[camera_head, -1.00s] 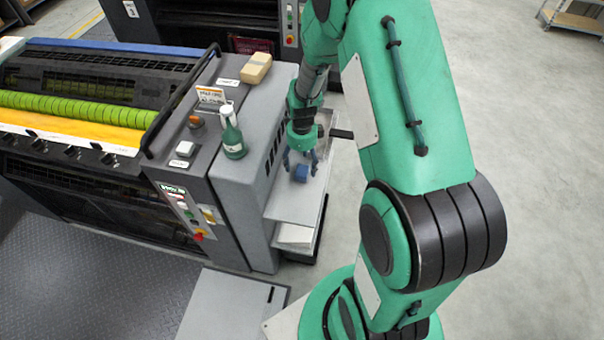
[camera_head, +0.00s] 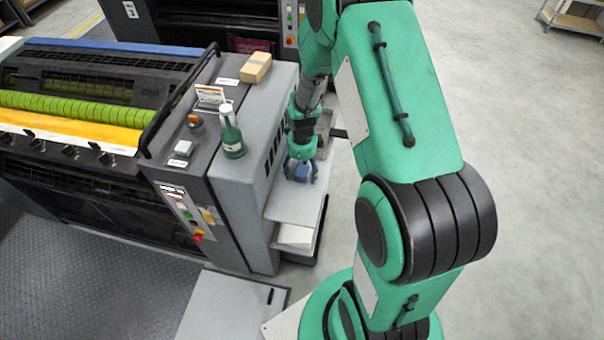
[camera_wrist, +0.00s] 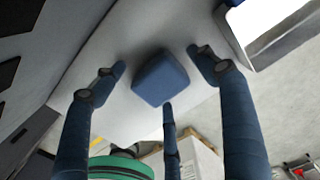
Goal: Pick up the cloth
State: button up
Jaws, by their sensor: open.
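A small blue block-like bundle, which I take to be the cloth (camera_head: 302,173), sits on the pale side shelf of the press. In the wrist view the cloth (camera_wrist: 160,78) shows as a rounded blue cube on the light shelf surface. My gripper (camera_head: 300,170) is directly above it, pointing down. In the wrist view the fingers of my gripper (camera_wrist: 158,75) are spread around the cloth, with gaps between the left and right fingertips and its sides. A third finger comes up close to its near edge; whether it touches cannot be told. In the head view the fingers partly hide the cloth.
The press housing (camera_head: 243,190) rises close on the left. A green bottle (camera_head: 232,134) and a tan block (camera_head: 256,68) stand on top.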

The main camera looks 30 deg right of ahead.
aim_at(302, 170)
jog(key=c, duration=1.1)
jog(key=shift+r, duration=0.15)
jog(key=shift+c, duration=0.2)
jog(key=shift+r, duration=0.55)
notch_tip(302, 170, up, 2)
jog(key=shift+r+p, duration=0.15)
jog(key=shift+p, duration=0.4)
jog(key=s+a, duration=0.1)
jog(key=s, duration=0.4)
jog(key=s+a+r+p, duration=0.1)
jog(key=s+a, duration=0.1)
jog(key=s, duration=0.3)
jog(key=s+a+p, duration=0.1)
jog(key=s, duration=0.4)
jog(key=shift+s+a+r, duration=0.15)
jog(key=shift+s+a, duration=0.05)
jog(key=shift+a, duration=0.1)
